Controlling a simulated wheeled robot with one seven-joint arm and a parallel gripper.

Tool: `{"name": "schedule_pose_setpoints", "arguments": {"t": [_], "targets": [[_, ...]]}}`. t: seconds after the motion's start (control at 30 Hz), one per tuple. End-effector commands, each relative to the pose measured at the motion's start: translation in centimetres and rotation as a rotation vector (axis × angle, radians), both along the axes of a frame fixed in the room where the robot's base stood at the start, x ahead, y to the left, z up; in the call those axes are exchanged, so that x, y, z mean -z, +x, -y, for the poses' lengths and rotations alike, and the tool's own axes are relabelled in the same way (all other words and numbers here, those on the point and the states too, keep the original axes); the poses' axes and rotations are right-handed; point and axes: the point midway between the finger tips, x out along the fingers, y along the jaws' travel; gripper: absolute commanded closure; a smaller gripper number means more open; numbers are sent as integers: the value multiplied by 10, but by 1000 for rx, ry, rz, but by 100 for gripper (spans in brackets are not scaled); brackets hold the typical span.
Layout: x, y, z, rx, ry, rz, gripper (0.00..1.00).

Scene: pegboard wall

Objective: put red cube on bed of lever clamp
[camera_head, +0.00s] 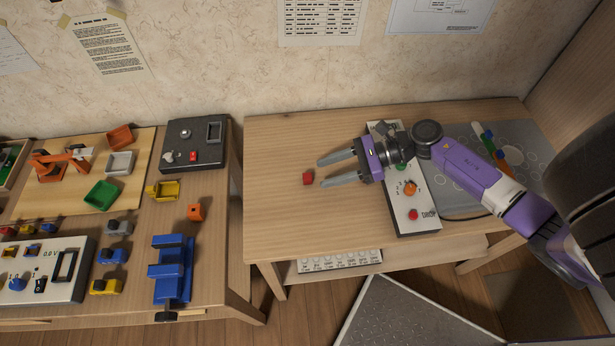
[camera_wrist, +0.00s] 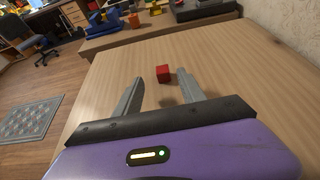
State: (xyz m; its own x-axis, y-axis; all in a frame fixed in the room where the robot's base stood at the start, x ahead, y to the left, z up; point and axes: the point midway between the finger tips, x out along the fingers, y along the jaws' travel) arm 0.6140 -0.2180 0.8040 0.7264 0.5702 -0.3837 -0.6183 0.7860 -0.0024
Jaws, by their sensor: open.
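The red cube (camera_head: 308,178) lies on the left part of the right-hand wooden table. My gripper (camera_head: 321,174) is open and empty, its two grey fingers pointing left toward the cube. The cube is just beyond the fingertips. In the wrist view the red cube (camera_wrist: 163,73) appears between the tips of my gripper (camera_wrist: 159,76), nearer the right finger; I cannot tell contact. An orange device with a raised arm (camera_head: 62,162), on a pale board at the far left, looks like the lever clamp. Its bed is too small to make out clearly.
A panel with colored buttons (camera_head: 413,214) lies beneath my wrist. A gap separates this table from the left bench. That bench holds a blue vise (camera_head: 172,270), a dark switch box (camera_head: 194,143), a green bin (camera_head: 103,194) and several small blocks. The table left of the cube is clear.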

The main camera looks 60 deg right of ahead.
Motion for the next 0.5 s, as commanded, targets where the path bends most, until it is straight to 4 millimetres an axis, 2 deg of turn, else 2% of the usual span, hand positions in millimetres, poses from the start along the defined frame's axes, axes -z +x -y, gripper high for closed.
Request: {"name": "schedule_pose_setpoints", "arguments": {"t": [0.5], "targets": [[18, 44, -29, 2, 3, 0, 53]]}}
